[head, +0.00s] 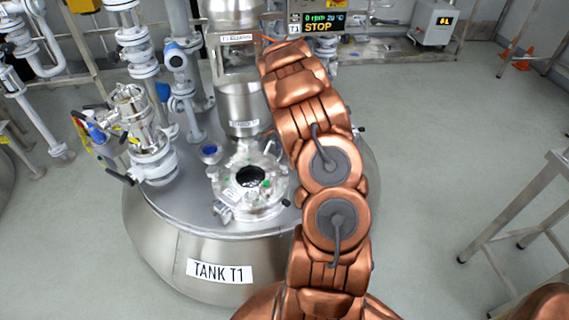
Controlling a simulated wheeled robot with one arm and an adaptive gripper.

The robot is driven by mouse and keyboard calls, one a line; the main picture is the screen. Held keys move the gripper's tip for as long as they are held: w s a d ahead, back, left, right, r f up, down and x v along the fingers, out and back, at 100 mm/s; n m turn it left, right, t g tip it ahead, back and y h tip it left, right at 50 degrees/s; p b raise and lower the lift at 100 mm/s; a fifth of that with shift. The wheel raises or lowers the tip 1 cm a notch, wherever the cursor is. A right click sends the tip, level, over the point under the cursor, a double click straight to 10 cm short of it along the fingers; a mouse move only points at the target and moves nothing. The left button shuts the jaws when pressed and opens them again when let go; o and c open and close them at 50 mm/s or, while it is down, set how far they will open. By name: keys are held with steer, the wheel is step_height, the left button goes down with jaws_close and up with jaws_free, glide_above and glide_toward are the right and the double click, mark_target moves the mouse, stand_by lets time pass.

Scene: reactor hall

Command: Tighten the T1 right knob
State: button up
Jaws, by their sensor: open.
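Tank T1 (205,262) stands in the middle of the head view, with a "TANK T1" label on its steel side. On its top is a round manhole fitting (232,190) with a dark opening and small clamps or knobs around its rim. I cannot tell which of these is the right knob; the arm covers the area just right of the fitting. My copper-coloured arm reaches up across the right part of the tank. My gripper does not show; it is out of sight beyond or behind the arm's upper links.
A steel column (240,105) and a display reading "0 rpm", "STOP" (318,24) stand behind the fitting. Valves and pipes (150,140) crowd the tank's left side. A metal frame table (520,215) stands at right. The floor between it and the tank is clear.

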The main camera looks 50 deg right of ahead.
mark_target(285, 161)
steer(key=n+p, duration=0.1)
steer(key=n, duration=0.3)
steer(key=shift+r+n, duration=0.1)
steer(key=shift+n, duration=0.3)
steer(key=n+p, duration=0.2)
steer(key=n, duration=0.2)
steer(key=shift+n, duration=1.1)
steer(key=n, duration=0.4)
steer(key=shift+n, duration=0.3)
steer(key=n, duration=0.7)
steer(key=shift+b, duration=0.35)
steer(key=n, duration=0.4)
steer(key=n+b, duration=0.1)
steer(key=n, duration=0.3)
step_height(285, 161, down, 6)
steer(key=shift+f+b, duration=0.1)
steer(key=shift+b, duration=0.65)
